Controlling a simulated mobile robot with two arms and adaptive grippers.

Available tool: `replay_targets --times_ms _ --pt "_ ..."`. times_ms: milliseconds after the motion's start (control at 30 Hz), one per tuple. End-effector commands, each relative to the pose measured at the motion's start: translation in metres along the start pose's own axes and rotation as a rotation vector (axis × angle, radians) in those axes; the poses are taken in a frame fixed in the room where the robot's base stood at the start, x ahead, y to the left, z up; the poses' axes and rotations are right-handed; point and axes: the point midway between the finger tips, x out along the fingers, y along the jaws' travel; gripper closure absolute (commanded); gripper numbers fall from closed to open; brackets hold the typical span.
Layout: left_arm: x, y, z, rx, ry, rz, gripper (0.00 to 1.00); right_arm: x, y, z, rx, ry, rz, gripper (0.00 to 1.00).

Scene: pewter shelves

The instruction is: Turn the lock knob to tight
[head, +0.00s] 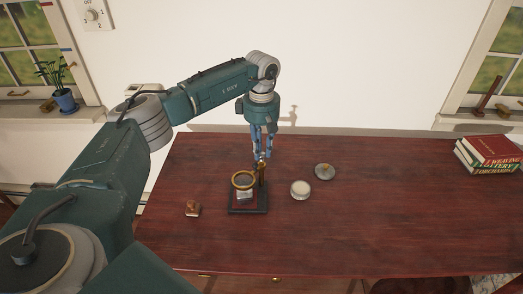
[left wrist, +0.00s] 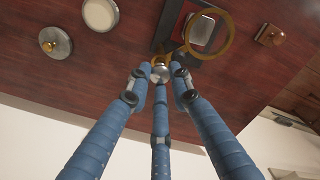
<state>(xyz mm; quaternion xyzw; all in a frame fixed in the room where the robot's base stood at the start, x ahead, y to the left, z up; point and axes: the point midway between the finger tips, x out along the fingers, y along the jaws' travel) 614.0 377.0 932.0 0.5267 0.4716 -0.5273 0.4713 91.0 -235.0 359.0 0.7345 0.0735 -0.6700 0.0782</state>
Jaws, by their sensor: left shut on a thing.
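A magnifier stand with a dark base (head: 248,209) stands on the desk. Its brass ring lens (head: 243,180) shows in front of a brass post (head: 262,174); the ring also shows in the left wrist view (left wrist: 229,42). The silver lock knob (left wrist: 160,75) sits beside the ring in the left wrist view. My left gripper (head: 261,156) reaches down from above at the post. Its fingertips (left wrist: 159,71) are shut around the knob, one finger on each side and one below in that view. The knob's setting cannot be read. My right gripper is not in view.
On the red-brown desk (head: 400,225) are a small wooden stamp (head: 193,209), a round white-topped tin (head: 300,190) and a grey disc with a brass knob (head: 324,172). Books (head: 490,152) lie at the far right. The right half of the desk is mostly clear.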

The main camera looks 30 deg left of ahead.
Motion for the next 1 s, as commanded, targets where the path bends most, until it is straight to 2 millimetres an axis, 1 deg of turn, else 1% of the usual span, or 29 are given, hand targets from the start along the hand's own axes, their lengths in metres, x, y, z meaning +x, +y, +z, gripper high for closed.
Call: replay_targets --times_ms 300,767,800,867,900,1000 --pt "-0.0016 0.0012 -0.0006 0.095 0.001 0.005 1.00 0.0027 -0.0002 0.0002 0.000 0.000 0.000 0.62" --pt "-0.0020 0.0013 -0.0006 0.109 0.001 0.005 1.00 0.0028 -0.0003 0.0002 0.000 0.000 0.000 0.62" --pt "-0.0020 0.0013 -0.0007 0.109 0.001 0.005 0.78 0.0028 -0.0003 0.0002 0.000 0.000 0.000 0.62" --pt "-0.0019 0.0012 -0.0007 0.109 0.001 0.005 0.66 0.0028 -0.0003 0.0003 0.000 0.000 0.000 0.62" --pt "-0.0017 0.0011 -0.0007 0.109 0.001 0.004 0.60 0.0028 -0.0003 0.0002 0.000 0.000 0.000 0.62" --pt "-0.0012 0.0008 -0.0005 0.108 0.001 0.003 0.60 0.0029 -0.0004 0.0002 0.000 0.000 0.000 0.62"
